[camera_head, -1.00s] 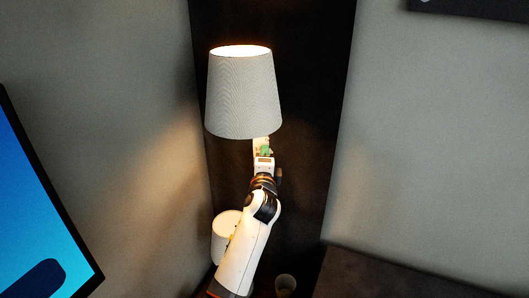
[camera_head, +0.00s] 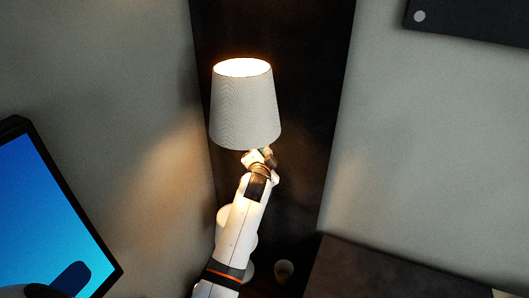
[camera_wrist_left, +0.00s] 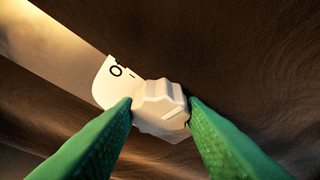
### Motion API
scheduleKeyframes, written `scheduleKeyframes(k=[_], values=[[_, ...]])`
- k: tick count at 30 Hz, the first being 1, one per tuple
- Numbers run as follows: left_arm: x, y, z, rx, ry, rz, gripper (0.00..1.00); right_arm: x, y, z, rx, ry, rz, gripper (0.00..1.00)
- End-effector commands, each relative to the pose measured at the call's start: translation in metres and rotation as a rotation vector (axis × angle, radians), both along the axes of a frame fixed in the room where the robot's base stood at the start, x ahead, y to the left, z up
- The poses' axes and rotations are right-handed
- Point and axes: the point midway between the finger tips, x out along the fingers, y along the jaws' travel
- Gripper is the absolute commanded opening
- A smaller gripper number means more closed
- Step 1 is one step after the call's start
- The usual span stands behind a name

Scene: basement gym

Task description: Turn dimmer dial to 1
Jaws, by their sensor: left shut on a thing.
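A white dimmer dial (camera_wrist_left: 160,98) with a ridged grip shows in the left wrist view. In the head view my left gripper (camera_head: 262,154) is just under the rim of a lit lamp's grey shade (camera_head: 244,108). The dial is hidden in the head view. Which number the dial points at cannot be read. My right gripper is not in view.
A screen (camera_head: 55,215) stands at the left. A small cup (camera_head: 284,271) is at the lamp's foot. A dark surface (camera_head: 385,272) lies at the lower right. A dark panel stands behind the lamp, between grey walls.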

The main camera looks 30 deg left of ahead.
Motion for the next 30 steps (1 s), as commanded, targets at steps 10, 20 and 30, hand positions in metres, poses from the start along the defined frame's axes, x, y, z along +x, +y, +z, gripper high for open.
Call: scheduleKeyframes(k=[10, 20, 30], values=[[-0.0006, 0.0005, -0.0023, -0.058, 0.002, 0.001, 0.14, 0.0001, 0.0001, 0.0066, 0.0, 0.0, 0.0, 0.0], [-0.0006, 0.0004, -0.0028, -0.059, 0.002, 0.0, 0.14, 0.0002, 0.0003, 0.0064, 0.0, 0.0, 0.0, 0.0], [-0.0001, 0.0003, -0.0009, -0.057, -0.001, 0.001, 0.59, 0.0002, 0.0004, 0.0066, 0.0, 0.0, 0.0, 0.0]])
